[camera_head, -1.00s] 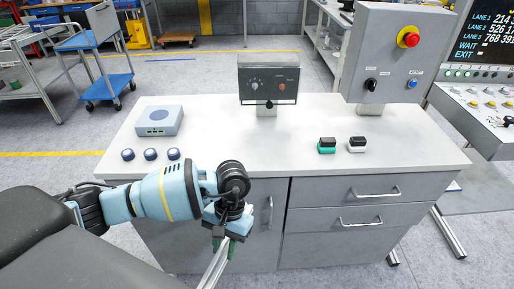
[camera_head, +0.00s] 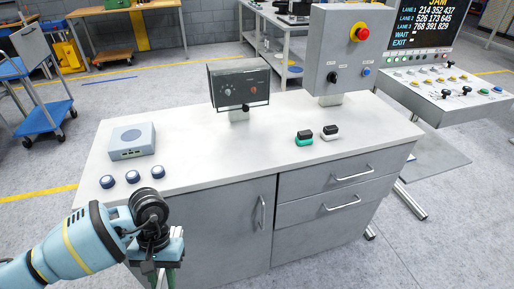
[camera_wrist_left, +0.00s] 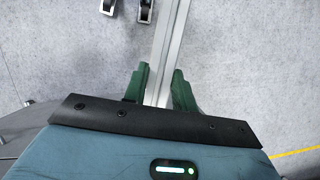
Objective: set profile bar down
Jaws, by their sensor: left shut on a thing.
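My left gripper (camera_head: 163,266) is low in front of the left part of the grey cabinet, below its top. It points down and is shut on the profile bar. In the left wrist view the profile bar (camera_wrist_left: 173,40) is a long silver grooved bar between the green fingers (camera_wrist_left: 159,88), running away past the top edge. Grey floor shows behind it. In the head view only a short piece of the bar (camera_head: 158,281) shows at the bottom edge, and the rest is cut off. My right gripper is not in view.
The cabinet's white top (camera_head: 230,153) has a bare middle and front. On it are a grey-blue box (camera_head: 132,142), three dark knobs (camera_head: 133,177), a meter box (camera_head: 239,85) and two small switches (camera_head: 305,138). An emergency-stop panel (camera_head: 347,52) stands at the back right. Casters (camera_wrist_left: 145,10) show on the floor.

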